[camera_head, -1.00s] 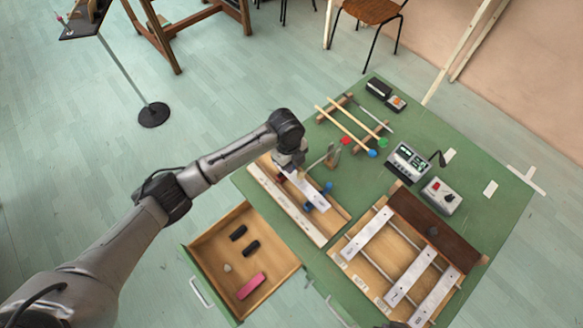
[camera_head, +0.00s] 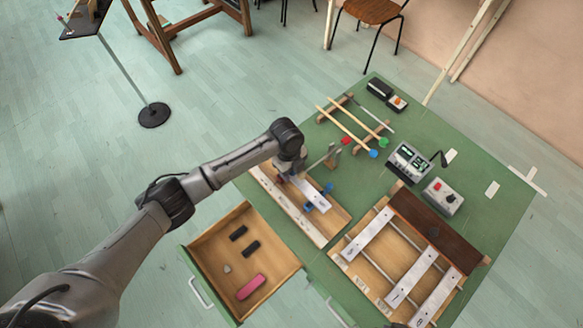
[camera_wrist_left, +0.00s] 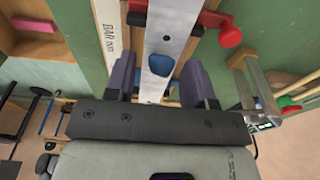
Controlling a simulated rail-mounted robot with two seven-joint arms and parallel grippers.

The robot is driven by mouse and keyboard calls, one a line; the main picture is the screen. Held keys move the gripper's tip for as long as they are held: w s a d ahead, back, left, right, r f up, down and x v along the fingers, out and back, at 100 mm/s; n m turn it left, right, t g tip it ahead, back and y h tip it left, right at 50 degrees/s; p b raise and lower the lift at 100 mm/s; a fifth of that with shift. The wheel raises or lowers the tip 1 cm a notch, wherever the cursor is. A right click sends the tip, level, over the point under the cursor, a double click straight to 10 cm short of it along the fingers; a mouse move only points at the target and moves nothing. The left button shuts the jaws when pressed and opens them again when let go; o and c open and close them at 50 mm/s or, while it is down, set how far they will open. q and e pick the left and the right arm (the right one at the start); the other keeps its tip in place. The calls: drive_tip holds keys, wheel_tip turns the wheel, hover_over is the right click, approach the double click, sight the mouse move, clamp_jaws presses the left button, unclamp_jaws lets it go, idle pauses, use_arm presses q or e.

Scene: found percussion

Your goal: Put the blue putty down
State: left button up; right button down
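The blue putty (camera_wrist_left: 157,63) is a small lump on the face of a silver metal bar (camera_wrist_left: 166,25) in the left wrist view. My left gripper (camera_wrist_left: 159,78) is open, with one dark finger on each side of the bar. The putty lies between the fingers, with a gap on both sides. In the head view my left gripper (camera_head: 287,175) is low over the far end of the bar (camera_head: 308,193), which sits in a wooden frame; the putty there is hidden or too small to tell. My right gripper is not in view.
An open drawer (camera_head: 213,250) holds a pink block (camera_head: 251,287) and dark pieces. Blue supports (camera_head: 312,206) and a red knob (camera_wrist_left: 230,37) flank the bar. Mallets with coloured heads (camera_head: 373,153), a meter box (camera_head: 408,162) and a rack of bars (camera_head: 420,270) occupy the green table (camera_head: 500,205).

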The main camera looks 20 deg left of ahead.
use_arm(q)
drive_tip(key=shift+r, duration=0.1)
wheel_tip(320, 180, up, 12)
drive_tip(key=a+p, duration=0.1)
drive_tip(key=shift+w+a+p, duration=0.15)
drive_tip(key=shift+w+p, duration=0.15)
drive_tip(key=shift+p, duration=0.05)
idle(0.3)
drive_tip(key=s+d+f+n+t+h, duration=0.1)
drive_tip(key=s+d+f+n, duration=0.3)
drive_tip(key=s, duration=0.4)
drive_tip(key=s+d+f+n+t+h, duration=0.1)
drive_tip(key=s+f+n, duration=0.35)
drive_tip(key=s, duration=0.35)
drive_tip(key=s+a+n+t+y, duration=0.1)
drive_tip(key=s+a+n, duration=0.3)
drive_tip(key=s+n, duration=0.2)
drive_tip(key=s+a+n+t+y, duration=0.1)
drive_tip(key=s+a+n, duration=0.4)
drive_tip(key=s, duration=0.6)
drive_tip(key=shift+s+a+r+n+y, duration=0.25)
drive_tip(key=shift+n+y, duration=0.25)
drive_tip(key=shift+n, duration=0.35)
drive_tip(key=shift+w, duration=0.1)
